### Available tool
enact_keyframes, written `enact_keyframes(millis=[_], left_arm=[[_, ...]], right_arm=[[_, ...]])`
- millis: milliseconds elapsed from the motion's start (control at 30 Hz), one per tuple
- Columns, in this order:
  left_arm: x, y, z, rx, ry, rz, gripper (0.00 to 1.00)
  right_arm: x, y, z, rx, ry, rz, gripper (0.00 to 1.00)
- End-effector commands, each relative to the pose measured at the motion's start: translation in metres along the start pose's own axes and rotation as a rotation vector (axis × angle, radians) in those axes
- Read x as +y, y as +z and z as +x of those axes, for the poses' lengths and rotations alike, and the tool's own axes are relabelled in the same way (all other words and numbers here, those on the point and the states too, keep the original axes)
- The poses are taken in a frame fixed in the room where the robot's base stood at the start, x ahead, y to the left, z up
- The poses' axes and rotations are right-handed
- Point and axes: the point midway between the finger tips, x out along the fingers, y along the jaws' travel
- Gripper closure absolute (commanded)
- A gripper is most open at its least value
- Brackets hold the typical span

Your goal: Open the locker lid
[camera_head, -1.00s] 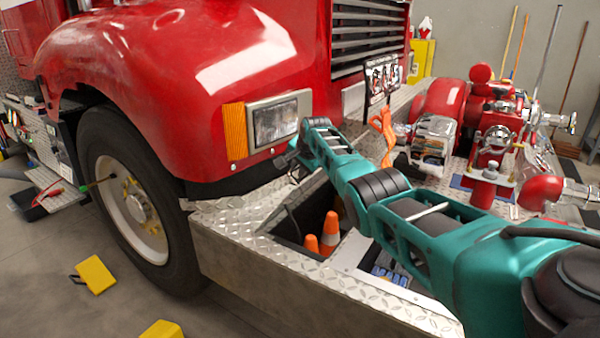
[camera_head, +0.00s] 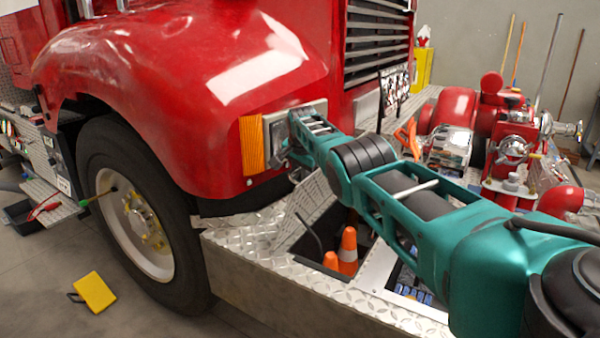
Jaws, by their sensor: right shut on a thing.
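The locker lid (camera_head: 303,213), a diamond-plate panel, stands raised and tilted at the left side of the locker opening in the truck's front bumper (camera_head: 290,283). My right arm reaches in from the right across the bumper. Its gripper (camera_head: 284,161) is at the lid's upper edge, in front of the headlight, and is shut on the lid; the fingertips are small and partly hidden by the wrist. Inside the open locker are two orange cones, one taller (camera_head: 348,250) and one shorter (camera_head: 331,261). My left gripper is not in view.
The red truck fender (camera_head: 170,80) and the orange marker light (camera_head: 252,145) are close behind the gripper. Red pump parts (camera_head: 490,130) stand on the bumper to the right. A yellow wheel chock (camera_head: 95,291) lies on the floor by the front wheel (camera_head: 130,215).

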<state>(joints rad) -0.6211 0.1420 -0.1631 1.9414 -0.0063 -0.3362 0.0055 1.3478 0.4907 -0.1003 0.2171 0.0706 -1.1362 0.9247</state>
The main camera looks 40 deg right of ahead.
Motion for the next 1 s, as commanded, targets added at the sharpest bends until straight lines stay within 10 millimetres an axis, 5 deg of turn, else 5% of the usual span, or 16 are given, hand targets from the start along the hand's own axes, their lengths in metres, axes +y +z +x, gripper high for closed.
enact_keyframes(millis=[333,367,567,1000], left_arm=[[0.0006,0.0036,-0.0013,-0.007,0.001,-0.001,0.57],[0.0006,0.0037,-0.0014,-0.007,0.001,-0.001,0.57],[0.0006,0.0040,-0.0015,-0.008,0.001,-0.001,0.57],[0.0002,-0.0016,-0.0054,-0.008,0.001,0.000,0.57]], right_arm=[[0.0023,0.0022,0.0026,-0.004,0.008,-0.003,1.00],[0.0024,0.0022,0.0026,-0.004,0.009,-0.003,0.79],[0.0018,0.0016,0.0020,-0.003,0.006,-0.002,0.61],[0.0001,-0.0010,-0.0046,0.000,0.003,-0.001,0.61]])
